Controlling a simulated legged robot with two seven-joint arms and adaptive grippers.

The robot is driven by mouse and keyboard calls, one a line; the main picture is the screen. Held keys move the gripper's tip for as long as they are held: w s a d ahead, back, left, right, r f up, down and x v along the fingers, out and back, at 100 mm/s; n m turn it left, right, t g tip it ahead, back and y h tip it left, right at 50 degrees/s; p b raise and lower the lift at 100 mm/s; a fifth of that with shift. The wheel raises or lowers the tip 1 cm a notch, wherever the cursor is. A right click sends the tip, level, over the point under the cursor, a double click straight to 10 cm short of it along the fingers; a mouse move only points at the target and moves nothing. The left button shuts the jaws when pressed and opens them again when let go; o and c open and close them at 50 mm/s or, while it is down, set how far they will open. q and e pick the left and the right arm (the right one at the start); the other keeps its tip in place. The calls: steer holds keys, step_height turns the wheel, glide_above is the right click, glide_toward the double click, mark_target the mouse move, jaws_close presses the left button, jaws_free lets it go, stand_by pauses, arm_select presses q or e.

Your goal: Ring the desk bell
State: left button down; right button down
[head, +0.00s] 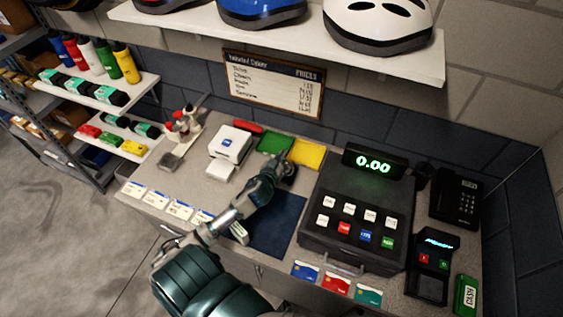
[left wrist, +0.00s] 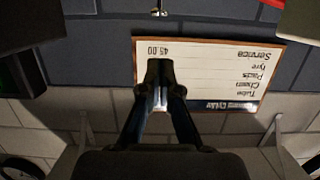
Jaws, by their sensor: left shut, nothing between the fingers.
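My left gripper (head: 287,172) is dark and reaches over the counter, near the green and yellow pads. In the left wrist view its fingers (left wrist: 160,80) are shut with nothing between them, in front of the price board. I cannot make out a desk bell in the head view; the arm and gripper cover part of the counter. A small shiny metal piece shows at the top edge of the left wrist view, apart from the fingertips; I cannot tell if it belongs to the bell. My right gripper is not in view.
A cash register (head: 357,212) stands right of the gripper, with a card terminal (head: 428,270) and phone (head: 455,197) beyond. A white box (head: 230,143) is to the left. The price board (head: 272,84) hangs behind, below a helmet shelf (head: 290,52). A dark blue mat (head: 283,222) lies in front.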

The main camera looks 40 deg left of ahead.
arm_select(q)
step_height(320, 180, down, 3)
steer(key=shift+s+d+r, duration=0.1)
steer(key=shift+d+r, duration=0.05)
steer(key=shift+s+d+f, duration=0.1)
steer(key=shift+d+f, duration=0.05)
steer(key=shift+f, duration=0.4)
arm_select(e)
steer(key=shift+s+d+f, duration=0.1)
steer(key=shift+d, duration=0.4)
